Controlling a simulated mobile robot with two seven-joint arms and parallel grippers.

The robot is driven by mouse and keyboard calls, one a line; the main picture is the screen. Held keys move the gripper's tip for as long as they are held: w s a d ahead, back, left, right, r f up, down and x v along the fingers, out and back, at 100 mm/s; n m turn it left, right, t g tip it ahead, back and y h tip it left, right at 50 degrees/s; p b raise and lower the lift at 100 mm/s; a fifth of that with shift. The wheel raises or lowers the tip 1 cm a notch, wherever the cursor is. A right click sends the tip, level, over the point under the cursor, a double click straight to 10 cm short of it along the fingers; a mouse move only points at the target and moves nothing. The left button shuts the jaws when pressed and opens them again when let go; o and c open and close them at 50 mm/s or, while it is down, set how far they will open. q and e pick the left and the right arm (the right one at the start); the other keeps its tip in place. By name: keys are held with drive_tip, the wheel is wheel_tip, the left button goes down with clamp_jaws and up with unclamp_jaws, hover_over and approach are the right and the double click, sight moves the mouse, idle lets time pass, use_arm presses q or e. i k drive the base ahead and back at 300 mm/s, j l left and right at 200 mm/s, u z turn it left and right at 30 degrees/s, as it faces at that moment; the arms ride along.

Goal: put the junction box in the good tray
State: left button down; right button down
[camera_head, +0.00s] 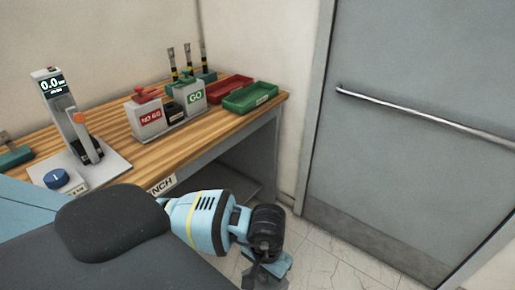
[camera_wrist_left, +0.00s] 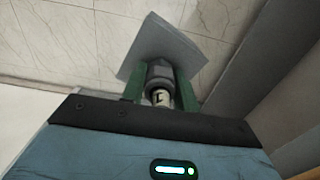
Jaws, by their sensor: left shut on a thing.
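The green tray (camera_head: 250,97), which looks like the good tray, sits at the right end of the wooden bench. My left gripper (camera_wrist_left: 161,88) has its green fingers closed on a grey part, which I take to be the junction box (camera_wrist_left: 165,45). The part shows a flat grey face and a round threaded fitting between the fingers. My right gripper is in neither view.
A red tray (camera_head: 228,86) lies beside the green one. Red NO GO and green GO gauge blocks (camera_head: 190,96) stand left of the trays. A measuring stand (camera_head: 70,120) with a display is further left. A grey door (camera_head: 420,130) closes off the right side.

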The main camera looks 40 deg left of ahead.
sight(252, 96)
drive_tip(key=i+l+u, duration=0.1)
drive_tip(key=i+u, duration=0.15)
drive_tip(key=i, duration=0.2)
drive_tip(key=i+l+u, duration=0.25)
drive_tip(key=i, duration=0.15)
drive_tip(key=i+l+u, duration=0.25)
drive_tip(key=i, duration=0.2)
drive_tip(key=j, duration=0.1)
